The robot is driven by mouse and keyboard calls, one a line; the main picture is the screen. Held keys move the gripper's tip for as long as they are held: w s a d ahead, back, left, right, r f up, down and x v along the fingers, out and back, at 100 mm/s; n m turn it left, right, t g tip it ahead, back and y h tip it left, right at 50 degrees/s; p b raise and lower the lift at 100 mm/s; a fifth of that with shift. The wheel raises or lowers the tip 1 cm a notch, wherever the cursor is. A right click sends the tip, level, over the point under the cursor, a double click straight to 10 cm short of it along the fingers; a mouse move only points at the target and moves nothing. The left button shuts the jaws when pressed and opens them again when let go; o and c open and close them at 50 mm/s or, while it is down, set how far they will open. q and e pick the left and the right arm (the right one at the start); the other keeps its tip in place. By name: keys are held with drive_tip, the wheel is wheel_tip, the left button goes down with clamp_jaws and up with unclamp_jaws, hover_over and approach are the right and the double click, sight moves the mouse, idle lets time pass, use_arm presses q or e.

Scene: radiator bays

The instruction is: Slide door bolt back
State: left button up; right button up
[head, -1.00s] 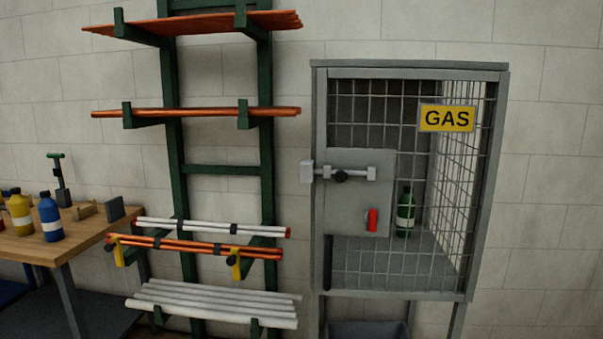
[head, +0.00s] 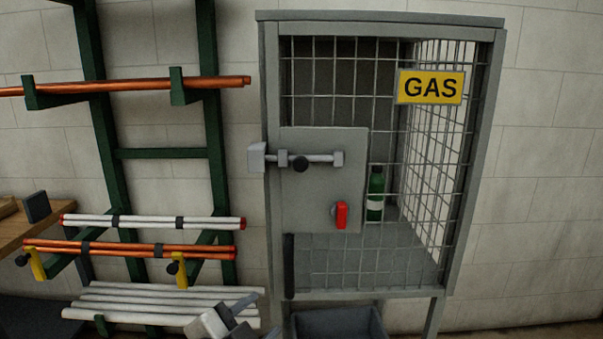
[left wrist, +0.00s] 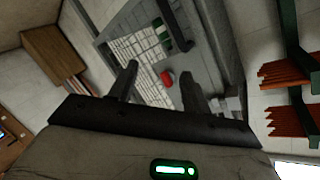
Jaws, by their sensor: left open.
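The door bolt (head: 322,158) is a grey bar lying level across the grey plate (head: 315,195) of the gas cage door, with a black knob (head: 300,165). Its left end meets a light block (head: 256,157) on the cage's left post. A red handle (head: 341,215) sits lower on the plate; it also shows in the left wrist view (left wrist: 167,78). My left gripper (head: 250,318) is low at the bottom edge, below and left of the cage door. In the left wrist view its fingers (left wrist: 158,84) are apart and empty, pointing towards the cage. My right gripper is not in view.
The cage (head: 380,16) holds a green bottle (head: 376,195) and bears a yellow GAS sign (head: 431,88). A grey bin (head: 340,323) is beneath it. A green rack (head: 165,154) with orange and white pipes stands at the left, close to my left gripper.

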use_arm(q)
drive_tip(key=w+d+r+m+t, duration=0.1)
drive_tip(key=w+r+m, duration=0.3)
drive_tip(key=r, duration=0.7)
drive_tip(key=m+t, duration=0.2)
drive_tip(key=m, duration=0.3)
approach(299, 166)
drive_tip(key=p+x, duration=0.2)
drive_tip(key=x, duration=0.7)
drive_tip(key=shift+w+r, duration=0.1)
drive_tip(key=shift+w+d+h, duration=0.15)
drive_tip(key=shift+w, duration=0.25)
drive_tip(key=shift+w+d+h, duration=0.15)
drive_tip(key=shift+w+d, duration=0.05)
drive_tip(key=shift+w, duration=0.2)
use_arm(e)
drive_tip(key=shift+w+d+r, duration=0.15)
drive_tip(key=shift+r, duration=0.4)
